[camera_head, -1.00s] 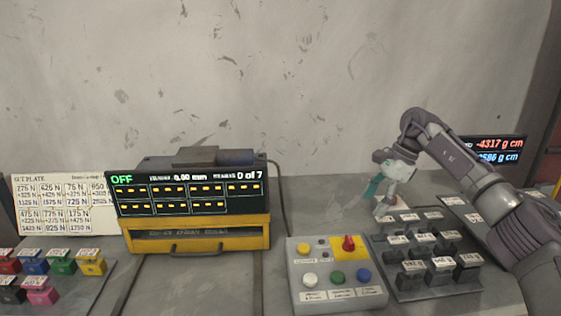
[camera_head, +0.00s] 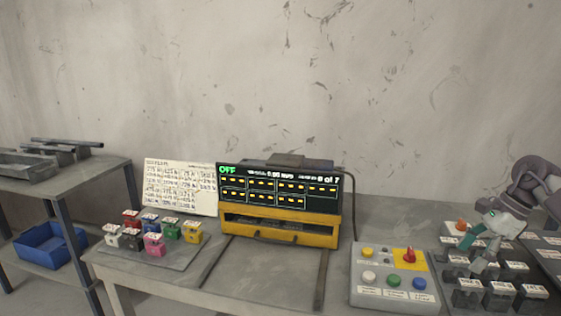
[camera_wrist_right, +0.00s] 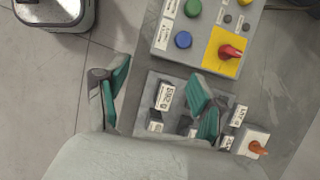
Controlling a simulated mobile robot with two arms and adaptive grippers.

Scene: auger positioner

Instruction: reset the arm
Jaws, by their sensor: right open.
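My right gripper (camera_head: 472,243) is at the right of the head view, above the tray of dark labelled blocks (camera_head: 468,301). In the right wrist view its two teal fingers (camera_wrist_right: 158,97) are spread apart with nothing between them. Some dark blocks lie below and beside the fingers there. The control box (camera_head: 394,300) stands left of the gripper, with a red knob on a yellow plate and several coloured buttons. The machine (camera_head: 279,232) with a yellow base has a display reading OFF. My left gripper is not in view.
A tray of coloured labelled blocks (camera_head: 158,262) sits at the table's left, near a printed plate (camera_head: 180,187). A shelf (camera_head: 95,178) with a blue bin (camera_head: 48,246) stands further left. The table (camera_head: 262,275) is clear in front of the machine.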

